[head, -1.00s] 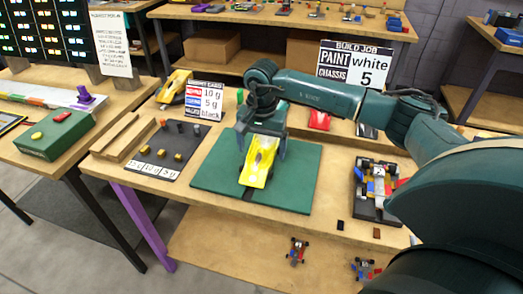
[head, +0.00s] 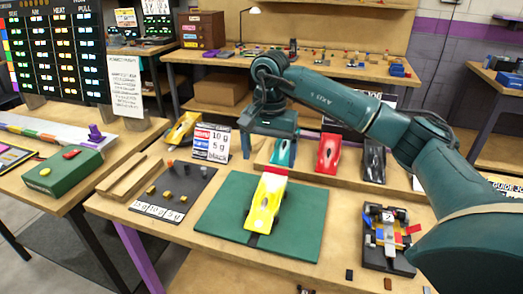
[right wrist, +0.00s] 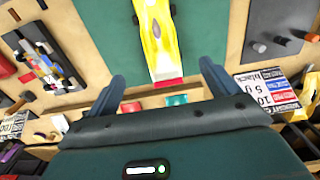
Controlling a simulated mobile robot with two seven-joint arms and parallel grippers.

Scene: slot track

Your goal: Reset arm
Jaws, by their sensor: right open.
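My right gripper (head: 268,140) is open and empty, raised above and behind the green mat (head: 215,225). In the right wrist view its two fingers (right wrist: 162,85) are spread apart, with nothing between them. A yellow car body (head: 264,208) with a red block (head: 275,171) at its far end lies on the mat, apart from the gripper. The car body also shows in the right wrist view (right wrist: 158,40), beyond the fingers. My left gripper is not in view.
Teal (head: 283,152), red (head: 327,153) and black (head: 373,160) car bodies stand behind the mat. A job card (head: 210,143) is at its left, near a dark weight board (head: 190,172). A chassis in a dark tray (head: 370,250) is at the right.

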